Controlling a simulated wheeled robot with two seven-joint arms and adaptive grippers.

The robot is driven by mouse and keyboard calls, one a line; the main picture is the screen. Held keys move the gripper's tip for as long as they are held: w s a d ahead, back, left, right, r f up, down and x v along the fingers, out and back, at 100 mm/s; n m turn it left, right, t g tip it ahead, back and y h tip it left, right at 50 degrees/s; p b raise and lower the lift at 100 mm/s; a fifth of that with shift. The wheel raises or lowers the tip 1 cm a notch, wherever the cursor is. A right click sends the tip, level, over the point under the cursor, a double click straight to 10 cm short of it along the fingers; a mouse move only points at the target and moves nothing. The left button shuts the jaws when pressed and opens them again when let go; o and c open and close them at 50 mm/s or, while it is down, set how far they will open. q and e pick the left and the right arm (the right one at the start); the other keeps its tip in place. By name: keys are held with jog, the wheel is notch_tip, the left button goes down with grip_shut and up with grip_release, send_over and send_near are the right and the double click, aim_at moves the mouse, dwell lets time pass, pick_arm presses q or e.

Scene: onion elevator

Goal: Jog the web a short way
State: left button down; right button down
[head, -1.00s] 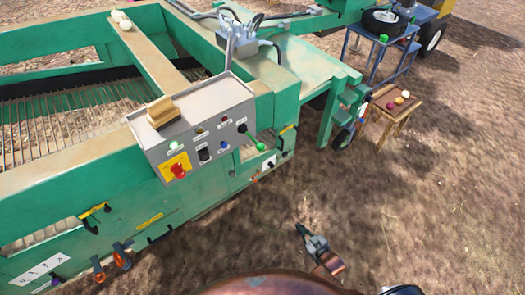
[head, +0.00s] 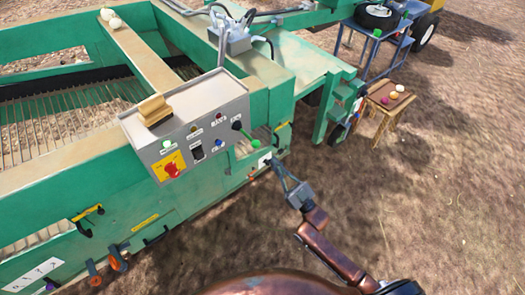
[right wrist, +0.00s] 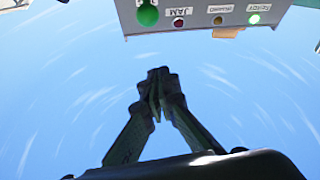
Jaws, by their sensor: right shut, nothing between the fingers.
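The web (head: 65,115), a bed of dark parallel rods, lies inside the green machine at left. A grey control box (head: 215,100) sits on the machine's near corner. Its front has a red knob on a yellow plate (head: 171,168), a black switch (head: 198,152), a blue button (head: 219,144) and a lever with a green ball (head: 255,143). The green ball also shows in the right wrist view (right wrist: 147,14). The READY lamp (right wrist: 254,18) glows green. My right gripper (head: 275,162) is shut and empty, just below and right of the green ball, apparently apart from it.
A wooden brush-like block (head: 155,110) rests on the box. Yellow and orange handles (head: 118,262) stick out of the machine's near side. A small wooden table (head: 388,97) with onions stands at right. The dirt ground between is clear.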

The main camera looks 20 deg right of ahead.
jog(key=w+a+r+b, duration=0.1)
jog(key=w+a, duration=0.2)
jog(key=w, duration=0.5)
jog(key=shift+w, duration=0.35)
